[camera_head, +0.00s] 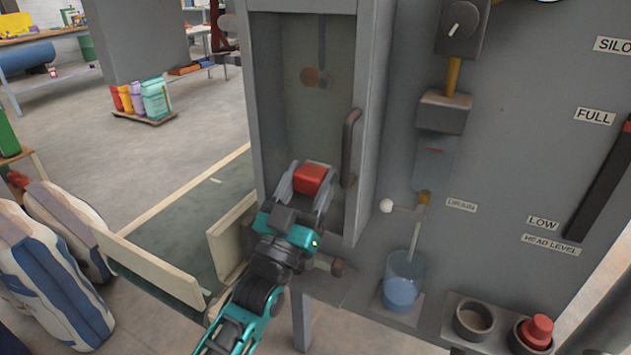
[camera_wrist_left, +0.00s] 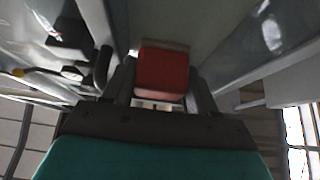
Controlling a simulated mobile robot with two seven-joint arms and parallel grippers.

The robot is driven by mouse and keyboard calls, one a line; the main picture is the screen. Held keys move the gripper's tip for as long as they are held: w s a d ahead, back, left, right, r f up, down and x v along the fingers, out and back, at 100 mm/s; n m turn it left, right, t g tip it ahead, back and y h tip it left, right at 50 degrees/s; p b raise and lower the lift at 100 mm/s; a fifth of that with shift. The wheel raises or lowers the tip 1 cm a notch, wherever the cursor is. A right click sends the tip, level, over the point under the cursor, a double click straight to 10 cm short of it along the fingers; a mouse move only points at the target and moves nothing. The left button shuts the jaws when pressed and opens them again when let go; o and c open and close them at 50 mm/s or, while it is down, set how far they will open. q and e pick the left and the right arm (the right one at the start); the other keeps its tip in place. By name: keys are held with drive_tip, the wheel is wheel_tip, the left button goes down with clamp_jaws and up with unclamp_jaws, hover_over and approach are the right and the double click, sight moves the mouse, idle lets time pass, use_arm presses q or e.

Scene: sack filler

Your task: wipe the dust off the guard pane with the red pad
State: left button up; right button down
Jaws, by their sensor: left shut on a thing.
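The red pad (camera_head: 309,178) is between the fingers of my left gripper (camera_head: 307,186), which is shut on it. The pad also shows in the left wrist view (camera_wrist_left: 162,72), between both fingers. The guard pane (camera_head: 318,115) is a dull, see-through sheet in the grey cabinet frame. The pad is in front of the pane's lower part; I cannot tell whether it touches. The pane also shows behind the pad in the left wrist view (camera_wrist_left: 165,22). My gripper hides part of the pane's lower end. My right gripper is not in view.
A dark handle (camera_head: 350,148) stands at the pane's right edge. To the right are a drain tap (camera_head: 422,199), a beaker of blue liquid (camera_head: 402,283) and a red-knobbed item (camera_head: 537,330) in a holder. Cream boards (camera_head: 150,268) and filled sacks (camera_head: 60,262) are at lower left.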

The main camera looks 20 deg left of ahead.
use_arm(q)
drive_tip(key=shift+w+a, duration=0.15)
drive_tip(key=shift+a, duration=1.35)
drive_tip(key=shift+w+a, duration=0.1)
drive_tip(key=shift+a, duration=1.4)
drive_tip(key=shift+w+a, duration=0.1)
drive_tip(key=shift+a, duration=1.85)
drive_tip(key=shift+s+a+r+p, duration=0.15)
drive_tip(key=shift+s+p, duration=0.35)
drive_tip(key=shift+s, duration=0.25)
drive_tip(key=shift+s+a+f+p, duration=0.1)
drive_tip(key=shift+s+p, duration=0.4)
drive_tip(key=shift+s, duration=0.25)
drive_tip(key=shift+c, duration=0.4)
drive_tip(key=shift+s+p, duration=0.5)
drive_tip(key=shift+s, duration=1)
